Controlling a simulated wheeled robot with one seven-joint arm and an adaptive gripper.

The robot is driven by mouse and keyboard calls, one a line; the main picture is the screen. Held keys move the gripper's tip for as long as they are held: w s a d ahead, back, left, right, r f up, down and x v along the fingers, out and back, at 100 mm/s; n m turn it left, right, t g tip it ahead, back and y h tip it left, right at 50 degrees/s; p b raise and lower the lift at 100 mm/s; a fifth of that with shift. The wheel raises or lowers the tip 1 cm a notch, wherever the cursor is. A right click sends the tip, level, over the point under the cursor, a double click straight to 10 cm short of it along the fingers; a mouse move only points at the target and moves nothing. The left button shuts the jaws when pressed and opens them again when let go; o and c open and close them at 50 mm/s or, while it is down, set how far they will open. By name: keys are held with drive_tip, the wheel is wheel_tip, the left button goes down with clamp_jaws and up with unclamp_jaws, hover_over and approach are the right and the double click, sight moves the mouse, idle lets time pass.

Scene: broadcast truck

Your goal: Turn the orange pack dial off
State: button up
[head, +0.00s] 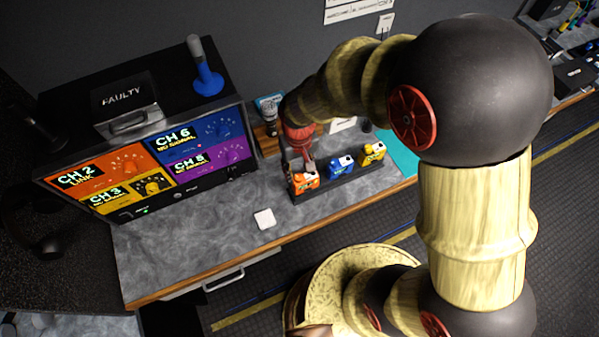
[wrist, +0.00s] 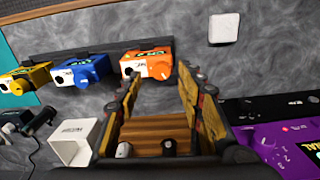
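The orange pack (head: 305,181) stands at the left end of a dark rack on the grey desk, beside a blue pack (head: 342,167) and a yellow pack (head: 373,153). In the wrist view the orange pack (wrist: 140,66) shows its white side and an orange dial (wrist: 160,68). My gripper (head: 307,166) is just behind the orange pack in the head view. In the wrist view my gripper (wrist: 159,74) is open, and the dial appears between its fingertips. I cannot tell whether the fingers touch it. The dial's setting is too small to read.
A monitor (head: 150,160) showing coloured channel panels stands left of the rack. A small white square (head: 264,219) lies on the desk in front. The front of the desk is mostly clear.

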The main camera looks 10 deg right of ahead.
sight(298, 178)
wheel_tip(298, 178, down, 2)
drive_tip(key=shift+s+a+f, duration=0.1)
drive_tip(key=shift+s, duration=0.05)
drive_tip(key=shift+f, duration=0.25)
drive_tip(key=shift+c, duration=0.8)
drive_tip(key=c, duration=0.7)
clamp_jaws()
